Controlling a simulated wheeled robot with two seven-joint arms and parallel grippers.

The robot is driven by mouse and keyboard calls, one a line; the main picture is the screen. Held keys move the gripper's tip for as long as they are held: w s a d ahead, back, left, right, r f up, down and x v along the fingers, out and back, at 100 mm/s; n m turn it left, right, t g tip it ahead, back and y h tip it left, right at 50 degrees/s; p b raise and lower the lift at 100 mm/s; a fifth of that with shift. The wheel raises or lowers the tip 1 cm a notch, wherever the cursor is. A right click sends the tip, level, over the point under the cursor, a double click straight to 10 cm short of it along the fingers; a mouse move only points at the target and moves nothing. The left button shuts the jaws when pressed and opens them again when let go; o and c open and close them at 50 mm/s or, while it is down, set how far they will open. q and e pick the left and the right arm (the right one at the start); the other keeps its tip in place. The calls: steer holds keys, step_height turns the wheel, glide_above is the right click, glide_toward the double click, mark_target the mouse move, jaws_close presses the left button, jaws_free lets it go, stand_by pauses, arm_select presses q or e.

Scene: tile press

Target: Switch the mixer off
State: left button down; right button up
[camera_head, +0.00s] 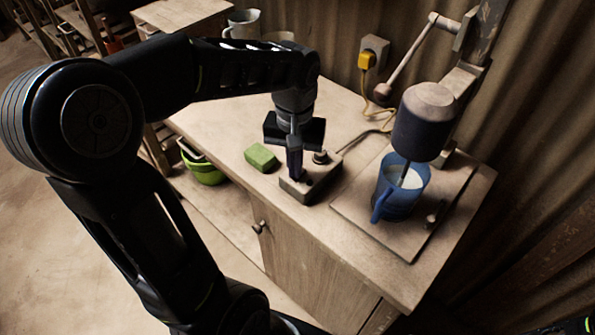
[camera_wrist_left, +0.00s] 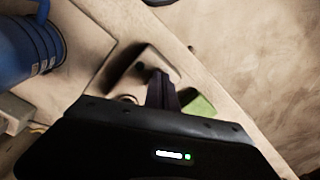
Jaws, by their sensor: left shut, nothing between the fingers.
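The mixer (camera_head: 422,122) is a dark drum with a pale cap on a stand at the right of the table. Its shaft reaches into a blue jug (camera_head: 391,200) with pale contents. A small switch box (camera_head: 323,178) with a dark round knob (camera_head: 320,157) sits on the table left of the jug. My left gripper (camera_head: 296,174) is shut and empty, pointing down at the left part of the box. In the left wrist view its fingers (camera_wrist_left: 162,92) overlap the box (camera_wrist_left: 148,66) and hide part of its top. I cannot tell whether they touch it.
A green block (camera_head: 261,157) lies left of the box, close to the gripper. A yellow plug (camera_head: 367,60) sits in a wall socket, with a cable on the table. A lever with a ball end (camera_head: 383,92) hangs beside the mixer. A green bucket (camera_head: 204,171) stands below the table's left edge.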

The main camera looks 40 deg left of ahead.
arm_select(q)
steer(key=shift+r+p, duration=2.5)
steer(key=shift+r, duration=0.9)
